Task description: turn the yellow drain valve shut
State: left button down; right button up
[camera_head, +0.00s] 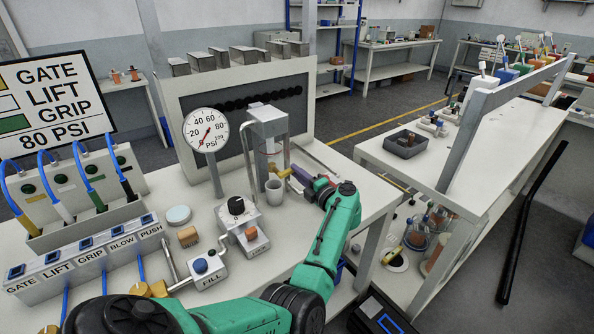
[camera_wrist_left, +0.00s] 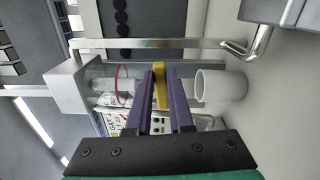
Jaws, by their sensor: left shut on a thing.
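The yellow drain valve handle (camera_head: 284,173) is low on the front of the grey press-like stand on the bench. In the left wrist view the yellow handle (camera_wrist_left: 160,84) lies between the two purple fingers. My left gripper (camera_head: 293,176) comes in from the right of the stand on its green arm. In the wrist view my left gripper (camera_wrist_left: 160,88) is shut on the handle. The valve body behind the handle is mostly hidden. My right gripper is not in view.
A grey cup (camera_head: 274,194) stands just below the valve, close to my fingers; it also shows in the wrist view (camera_wrist_left: 222,86). A pressure gauge (camera_head: 206,130) stands left of the stand. A second bench (camera_head: 470,150) is at the right.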

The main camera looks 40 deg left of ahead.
pick_arm(q)
jog(key=shift+f+m, duration=0.25)
jog(key=shift+m, duration=0.35)
jog(key=c, duration=0.8)
grip_release()
jog(key=shift+d, duration=0.1)
jog(key=shift+f, duration=0.1)
